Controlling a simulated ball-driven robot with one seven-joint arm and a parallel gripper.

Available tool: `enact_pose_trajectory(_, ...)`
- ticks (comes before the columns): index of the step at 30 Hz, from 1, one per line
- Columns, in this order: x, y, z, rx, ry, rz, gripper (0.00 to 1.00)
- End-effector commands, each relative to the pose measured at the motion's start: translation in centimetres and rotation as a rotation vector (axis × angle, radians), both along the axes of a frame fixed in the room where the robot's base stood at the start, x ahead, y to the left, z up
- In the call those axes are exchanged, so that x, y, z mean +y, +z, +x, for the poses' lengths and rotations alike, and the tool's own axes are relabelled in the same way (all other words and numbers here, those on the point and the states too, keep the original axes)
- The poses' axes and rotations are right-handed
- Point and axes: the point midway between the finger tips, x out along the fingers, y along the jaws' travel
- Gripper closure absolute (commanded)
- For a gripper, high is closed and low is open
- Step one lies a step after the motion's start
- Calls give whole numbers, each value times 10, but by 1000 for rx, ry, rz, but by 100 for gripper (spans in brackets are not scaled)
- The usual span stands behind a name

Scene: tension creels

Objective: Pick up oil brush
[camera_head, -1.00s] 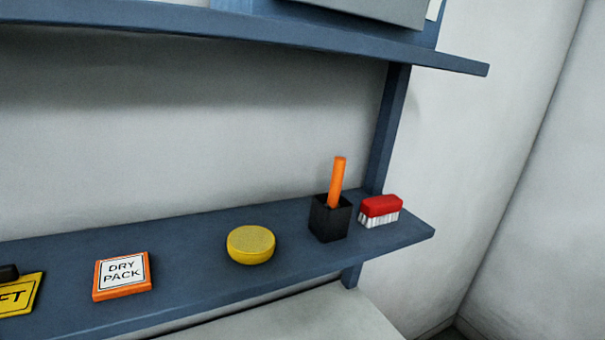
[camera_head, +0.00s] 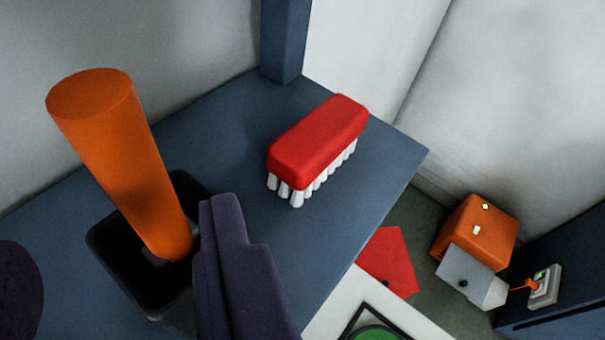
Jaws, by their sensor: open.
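A thick orange handle (camera_head: 125,165) stands tilted in a square black cup (camera_head: 115,255) on the blue shelf. A red brush (camera_head: 318,138) with white bristles lies bristles down to its right; I cannot tell from looks alone which of the two is the oil brush. My gripper (camera_head: 120,225) is open. One dark purple finger is right of the handle, covering part of the cup, and a dark rounded shape at the left edge looks like the other finger. The handle appears between them, not gripped. The handle's lower end is hidden in the cup.
The blue shelf (camera_head: 330,225) ends just right of the red brush. A blue upright (camera_head: 285,40) stands behind it, against the wall. Below, an orange box-like object (camera_head: 476,232), a red flat piece (camera_head: 390,262) and a grey box (camera_head: 465,277) show.

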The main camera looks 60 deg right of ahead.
Motion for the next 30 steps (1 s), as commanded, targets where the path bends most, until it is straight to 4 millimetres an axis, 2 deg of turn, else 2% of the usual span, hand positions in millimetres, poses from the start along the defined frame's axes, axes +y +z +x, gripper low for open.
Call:
enact_pose_trajectory(2,-5,-1,-3,8,-13,-5,47)
enact_pose_trajectory(5,-12,-8,4,9,-18,-8,47)
enact_pose_trajectory(18,-42,-34,52,6,-15,-6,47)
enact_pose_trajectory(25,-43,-35,54,5,-14,-6,47)
enact_pose_trajectory(26,-43,-35,54,5,-14,-6,50)
enact_pose_trajectory(30,-43,-35,54,5,-14,-6,82)
